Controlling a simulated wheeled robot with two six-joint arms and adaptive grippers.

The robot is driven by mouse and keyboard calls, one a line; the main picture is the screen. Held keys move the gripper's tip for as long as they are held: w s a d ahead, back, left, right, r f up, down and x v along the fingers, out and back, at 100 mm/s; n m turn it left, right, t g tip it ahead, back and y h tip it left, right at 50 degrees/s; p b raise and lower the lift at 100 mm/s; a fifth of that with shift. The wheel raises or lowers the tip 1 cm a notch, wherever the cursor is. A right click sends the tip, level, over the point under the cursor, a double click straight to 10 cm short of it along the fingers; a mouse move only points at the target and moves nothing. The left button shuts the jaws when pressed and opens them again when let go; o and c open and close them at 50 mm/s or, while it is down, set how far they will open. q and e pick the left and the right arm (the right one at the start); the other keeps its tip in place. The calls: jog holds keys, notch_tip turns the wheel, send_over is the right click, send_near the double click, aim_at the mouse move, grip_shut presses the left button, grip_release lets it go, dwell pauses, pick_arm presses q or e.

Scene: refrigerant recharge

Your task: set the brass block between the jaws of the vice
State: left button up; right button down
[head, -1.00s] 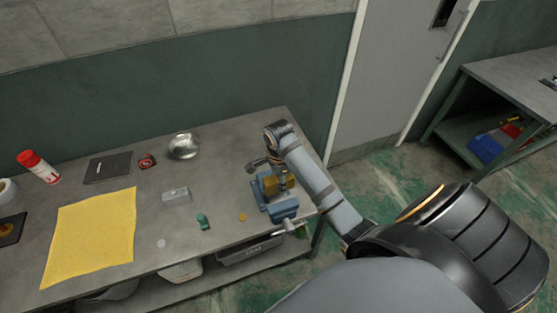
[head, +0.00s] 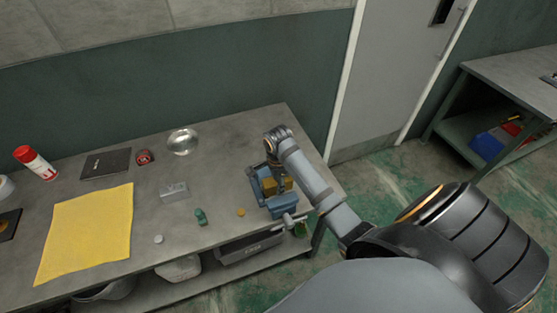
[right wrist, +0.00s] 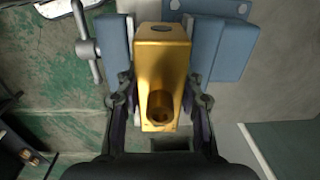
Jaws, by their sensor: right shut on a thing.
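The brass block (right wrist: 162,62) is golden, with a round hole in its near face. It shows small in the head view (head: 288,184). My right gripper (right wrist: 158,100) is shut on the block, one finger on each side. The blue vice (head: 281,207) stands at the bench's right end. In the right wrist view the block lies between the vice's two blue jaws (right wrist: 222,48), and part of it sticks out towards the camera. Whether it rests on the vice bed is hidden. My left gripper is not in view.
On the bench (head: 225,160), a yellow cloth (head: 88,235), a grey block (head: 174,191), a small green item (head: 201,216) and a metal bowl (head: 183,142) lie left of the vice. The vice handle (head: 290,223) sticks out at the front edge.

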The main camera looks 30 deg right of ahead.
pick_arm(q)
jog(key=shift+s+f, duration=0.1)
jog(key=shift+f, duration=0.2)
pick_arm(e)
jog(key=shift+s+a+f, duration=0.15)
jog(key=shift+s+f, duration=0.2)
jog(key=shift+f, duration=0.2)
jog(key=shift+s+a+f, duration=0.1)
jog(key=shift+s+f, duration=0.2)
jog(key=shift+f, duration=0.2)
jog(key=c, duration=1)
grip_release()
jog(key=shift+w, duration=0.1)
jog(key=shift+o, duration=1.2)
jog(key=shift+w+d+f, duration=0.1)
jog(key=shift+w+f, duration=0.1)
jog(key=shift+w, duration=0.05)
jog(key=shift+w+f+g, duration=0.1)
jog(key=shift+w+g, duration=0.15)
jog(key=shift+g, duration=0.05)
jog(key=shift+s+r, duration=0.15)
jog(key=shift+r, duration=0.2)
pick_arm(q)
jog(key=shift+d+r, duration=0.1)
